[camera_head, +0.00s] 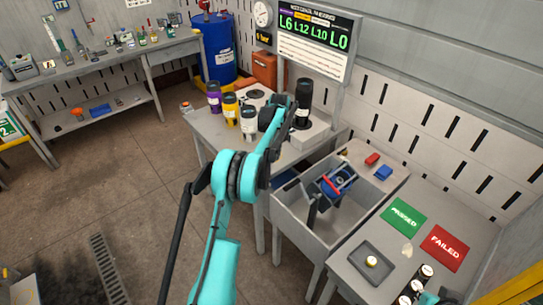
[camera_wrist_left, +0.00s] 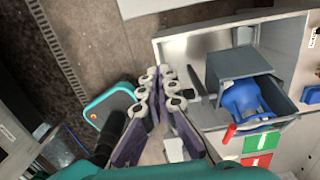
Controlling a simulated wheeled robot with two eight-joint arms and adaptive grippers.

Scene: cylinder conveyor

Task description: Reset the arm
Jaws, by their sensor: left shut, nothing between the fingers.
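My left arm (camera_head: 240,178) is teal and black and reaches up the middle of the head view, bent over the tables. My left gripper (camera_wrist_left: 160,78) shows in the wrist view with its fingers together and nothing between them. In the head view I cannot make this gripper out clearly. My right gripper is not in view.
Purple (camera_head: 214,97), yellow (camera_head: 230,109) and white (camera_head: 249,122) bottles stand on the back table, a black one (camera_head: 304,92) to their right. A sink-like bin (camera_head: 290,222) holds the device (camera_head: 336,180). Green (camera_head: 404,217) and red (camera_head: 445,247) pads lie right. Floor is open left.

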